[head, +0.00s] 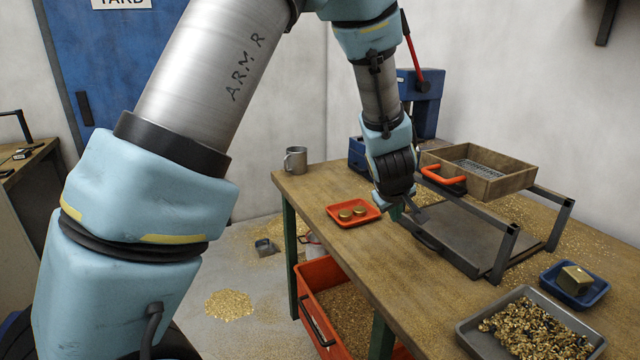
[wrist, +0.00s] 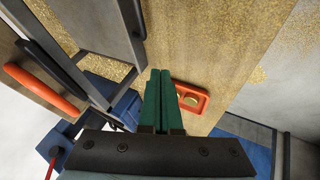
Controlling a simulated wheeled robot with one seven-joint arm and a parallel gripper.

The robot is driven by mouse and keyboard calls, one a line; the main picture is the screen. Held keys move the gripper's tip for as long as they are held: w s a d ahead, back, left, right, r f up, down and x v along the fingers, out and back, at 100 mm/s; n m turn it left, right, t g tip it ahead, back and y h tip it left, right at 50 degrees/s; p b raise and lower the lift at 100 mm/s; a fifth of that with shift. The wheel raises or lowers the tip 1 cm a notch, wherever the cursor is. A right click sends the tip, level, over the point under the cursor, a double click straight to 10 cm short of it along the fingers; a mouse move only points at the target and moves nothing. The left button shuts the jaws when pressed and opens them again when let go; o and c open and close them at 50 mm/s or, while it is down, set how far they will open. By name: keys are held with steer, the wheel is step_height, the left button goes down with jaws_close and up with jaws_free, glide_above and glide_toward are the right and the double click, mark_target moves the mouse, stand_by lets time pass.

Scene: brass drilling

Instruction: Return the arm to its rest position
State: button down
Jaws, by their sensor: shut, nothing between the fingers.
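My arm reaches over the table in the head view, bent down at the wrist. My gripper (head: 408,212) hangs just right of the small orange tray and in front of the metal stand. In the wrist view the green fingers of my gripper (wrist: 158,72) are pressed together with nothing between them. The gripper is partly hidden by my wrist in the head view.
An orange tray (head: 335,217) with brass pieces (head: 346,214) lies beside my gripper. A metal stand (head: 510,240) bears a wooden sieve box (head: 497,185) with an orange handle (head: 443,181). A mug (head: 295,160), blue tray (head: 599,293) and grey tray (head: 470,337) are on the table.

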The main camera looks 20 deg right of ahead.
steer(key=w+a+r+y, duration=0.1)
steer(key=w+a+r, duration=0.15)
steer(key=a, duration=0.85)
steer(key=s+a+m+g+y, duration=0.1)
steer(key=s+a, duration=0.3)
steer(key=a, duration=1.1)
steer(key=s+a+r+m+g+y, duration=0.1)
steer(key=s+a+g+y, duration=0.1)
steer(key=a, duration=1.2)
steer(key=shift+s+a+r+g+y, duration=0.15)
steer(key=shift+s+a+g+y, duration=0.3)
steer(key=shift+s, duration=0.7)
steer(key=shift+d, duration=0.1)
